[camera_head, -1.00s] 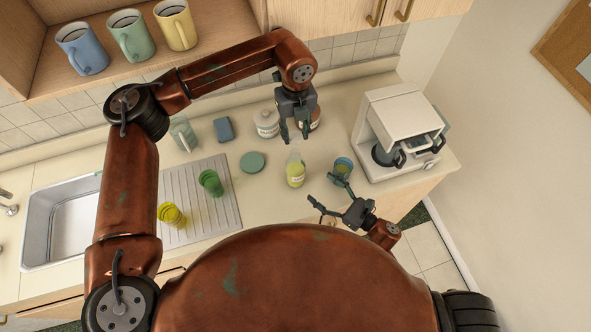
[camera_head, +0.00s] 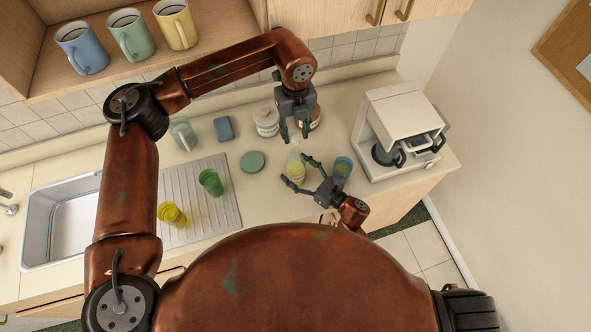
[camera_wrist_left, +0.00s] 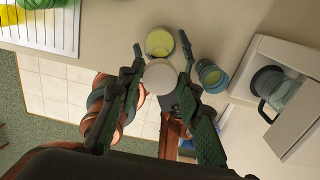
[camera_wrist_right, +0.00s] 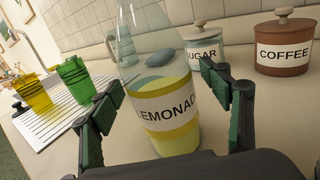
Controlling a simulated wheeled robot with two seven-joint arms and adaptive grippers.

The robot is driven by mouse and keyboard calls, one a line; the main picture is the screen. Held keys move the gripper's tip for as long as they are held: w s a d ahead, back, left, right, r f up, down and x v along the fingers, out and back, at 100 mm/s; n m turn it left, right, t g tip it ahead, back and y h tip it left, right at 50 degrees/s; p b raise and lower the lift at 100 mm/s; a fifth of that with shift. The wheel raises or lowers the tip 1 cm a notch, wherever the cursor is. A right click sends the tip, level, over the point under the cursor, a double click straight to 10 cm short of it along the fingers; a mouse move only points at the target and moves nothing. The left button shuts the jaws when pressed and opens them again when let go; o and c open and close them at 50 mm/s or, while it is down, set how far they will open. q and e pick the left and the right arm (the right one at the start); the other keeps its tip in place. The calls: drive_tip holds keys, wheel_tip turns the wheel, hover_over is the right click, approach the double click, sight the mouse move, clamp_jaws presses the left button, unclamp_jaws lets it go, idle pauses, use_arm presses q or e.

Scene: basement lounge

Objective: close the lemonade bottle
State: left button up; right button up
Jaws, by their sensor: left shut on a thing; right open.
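The lemonade bottle (camera_head: 295,176) is clear glass with yellow liquid and stands upright on the counter. Its label shows in the right wrist view (camera_wrist_right: 165,112); the neck runs out of the top there. My left gripper (camera_head: 295,138) points down above and behind the bottle. It is shut on a round white cap (camera_wrist_left: 160,77), seen between its fingers in the left wrist view, apart from the bottle (camera_wrist_left: 159,43). My right gripper (camera_head: 297,171) is open, with a finger on either side of the bottle's body. I cannot tell whether either finger touches it.
A blue glass (camera_head: 342,167) stands close right of my right gripper. A coffee maker (camera_head: 395,125) is farther right. Sugar (camera_wrist_right: 204,45) and coffee (camera_wrist_right: 284,48) jars stand behind the bottle. A green coaster (camera_head: 252,162) lies left, and green (camera_head: 211,183) and yellow (camera_head: 170,214) cups stand on the drainboard.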

drive_tip(key=shift+c, duration=0.3)
drive_tip(key=c, duration=1.7)
use_arm(q)
hover_over(296, 151)
drive_tip(key=shift+a+f, duration=0.1)
drive_tip(key=shift+f, duration=2.4)
use_arm(e)
drive_tip(key=shift+c, duration=0.2)
